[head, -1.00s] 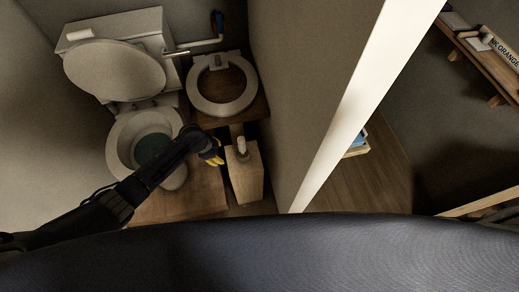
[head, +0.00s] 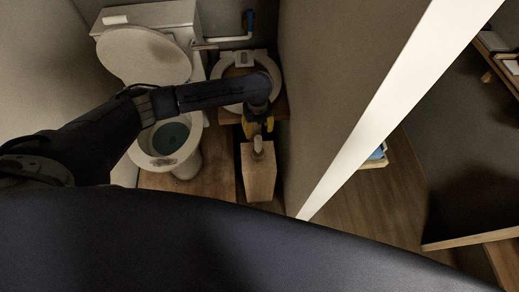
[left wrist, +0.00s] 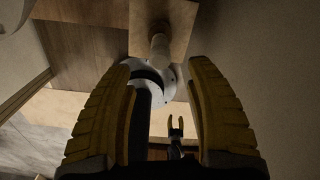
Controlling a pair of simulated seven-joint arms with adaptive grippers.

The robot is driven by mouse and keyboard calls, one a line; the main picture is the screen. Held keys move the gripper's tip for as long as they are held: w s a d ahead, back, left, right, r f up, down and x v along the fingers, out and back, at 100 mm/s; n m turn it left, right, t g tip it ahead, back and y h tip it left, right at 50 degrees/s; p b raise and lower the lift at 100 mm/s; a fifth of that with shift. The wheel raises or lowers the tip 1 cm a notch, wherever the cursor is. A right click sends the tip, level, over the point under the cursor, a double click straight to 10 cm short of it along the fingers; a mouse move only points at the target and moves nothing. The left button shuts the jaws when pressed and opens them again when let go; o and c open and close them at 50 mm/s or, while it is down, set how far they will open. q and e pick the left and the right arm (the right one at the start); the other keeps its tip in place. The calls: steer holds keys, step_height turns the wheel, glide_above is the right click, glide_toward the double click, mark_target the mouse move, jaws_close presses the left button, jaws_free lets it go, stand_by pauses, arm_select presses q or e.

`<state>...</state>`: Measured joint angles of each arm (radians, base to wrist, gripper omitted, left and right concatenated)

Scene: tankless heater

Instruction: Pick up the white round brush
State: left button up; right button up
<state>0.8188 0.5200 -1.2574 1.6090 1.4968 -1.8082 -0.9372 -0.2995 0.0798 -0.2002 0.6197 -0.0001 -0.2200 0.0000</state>
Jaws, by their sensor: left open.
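The white round brush (head: 257,145) stands upright at the top of a wooden box-like holder (head: 258,180), to the right of the toilet. Only its pale rounded handle shows; its lower part is hidden. In the left wrist view the handle (left wrist: 160,45) shows beyond the yellow fingertips, near the top middle. My left gripper (head: 258,127) is open and empty, just behind the handle in the head view. I cannot tell whether it touches the handle.
The toilet (head: 168,150) with its lid raised stands to the left, beneath my left arm. A white ring-shaped seat (head: 231,68) lies behind the holder, partly covered by my arm. A wall (head: 330,90) stands close on the right. Wooden floor (head: 205,185) is clear left of the holder.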

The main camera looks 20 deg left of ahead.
mark_target(258, 137)
arm_select(q)
step_height(258, 137, down, 8)
steer(key=shift+f, duration=0.15)
steer(key=shift+s+f, duration=0.15)
steer(key=shift+f, duration=2.45)
steer(key=shift+c, duration=0.5)
jaws_close()
